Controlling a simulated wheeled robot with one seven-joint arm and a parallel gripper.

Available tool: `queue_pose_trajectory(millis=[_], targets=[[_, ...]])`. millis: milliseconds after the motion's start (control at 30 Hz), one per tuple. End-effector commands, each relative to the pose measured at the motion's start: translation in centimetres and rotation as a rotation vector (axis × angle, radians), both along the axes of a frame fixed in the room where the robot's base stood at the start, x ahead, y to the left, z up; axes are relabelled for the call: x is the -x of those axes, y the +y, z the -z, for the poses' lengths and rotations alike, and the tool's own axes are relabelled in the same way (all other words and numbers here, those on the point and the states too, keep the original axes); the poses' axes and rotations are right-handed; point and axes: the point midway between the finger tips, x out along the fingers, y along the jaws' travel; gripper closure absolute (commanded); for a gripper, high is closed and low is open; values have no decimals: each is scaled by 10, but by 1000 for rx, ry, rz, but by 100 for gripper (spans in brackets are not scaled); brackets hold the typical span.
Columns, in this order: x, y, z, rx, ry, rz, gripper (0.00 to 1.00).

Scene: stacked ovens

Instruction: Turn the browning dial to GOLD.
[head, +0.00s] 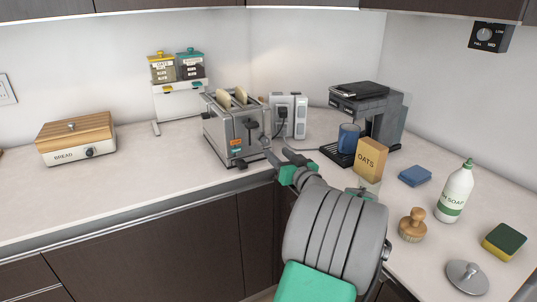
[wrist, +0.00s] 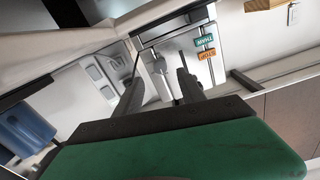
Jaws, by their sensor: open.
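The steel toaster (head: 226,128) stands on the counter with two bread slices in its slots. Its front end carries an orange tab and a teal tab, which also show in the wrist view on the toaster (wrist: 188,36). My gripper (head: 276,151) is open and empty, with its two fingers pointing at the toaster's front end. In the wrist view, my gripper (wrist: 160,78) has a finger on each side of a grey part that looks like the browning dial (wrist: 160,64). I cannot tell whether the fingers touch it. The dial's marks and its setting cannot be read.
A coffee machine (head: 372,112) with a blue cup stands right of the toaster, beside an oats box (head: 371,157). A soap bottle (head: 455,192) and brush (head: 413,226) stand at the right.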

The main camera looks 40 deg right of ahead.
Motion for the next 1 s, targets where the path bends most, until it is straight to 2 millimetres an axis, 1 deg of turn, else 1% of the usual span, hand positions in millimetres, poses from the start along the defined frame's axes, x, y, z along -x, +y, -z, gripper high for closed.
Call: queue_pose_trajectory(millis=[67, 300, 433, 533, 733, 1000], targets=[[-7, -4, -3, 1, -5, 1, 53], [-51, -17, -3, 1, -2, -1, 53], [-66, -24, -3, 1, -2, 2, 53], [-70, -25, -2, 0, -2, 2, 53], [-71, -25, -2, 0, -2, 2, 53], [-70, -25, -2, 0, -2, 2, 75]])
